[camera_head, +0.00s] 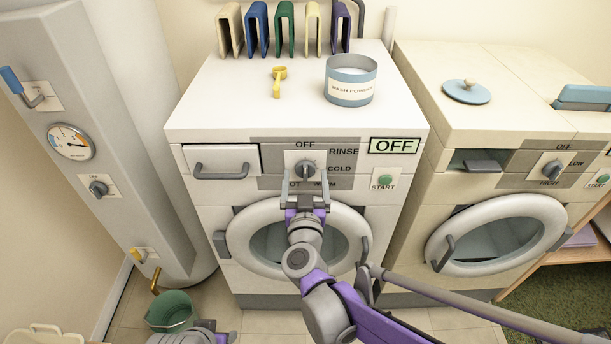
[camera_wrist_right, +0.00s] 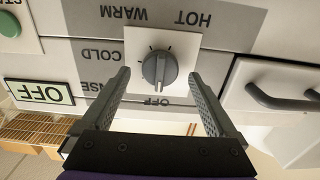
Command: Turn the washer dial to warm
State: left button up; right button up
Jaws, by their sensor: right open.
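The washer (camera_head: 300,105) is the white machine in the middle. Its grey dial (camera_head: 306,170) also shows upside down in the right wrist view (camera_wrist_right: 159,68). Labels around it read OFF, RINSE, COLD, WARM and HOT. The dial's ridge points toward OFF, and the green display (camera_head: 395,146) reads OFF. My right gripper (camera_head: 305,180) is open in front of the dial. In the wrist view its fingers (camera_wrist_right: 160,83) lie on either side of the dial with gaps; contact does not show. The arm hides part of the HOT and WARM labels in the head view. My left gripper's fingers do not show.
A START button (camera_head: 385,182) is right of the dial; a drawer handle (camera_head: 221,171) is left. The round door (camera_head: 250,215) is below. A dryer (camera_head: 490,130) stands on the right, a boiler (camera_head: 105,90) and green bucket (camera_head: 170,310) on the left. A powder tub (camera_head: 350,92) is on top.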

jog(key=shift+w, duration=0.65)
jog(key=c, duration=1.4)
jog(key=shift+o, duration=0.2)
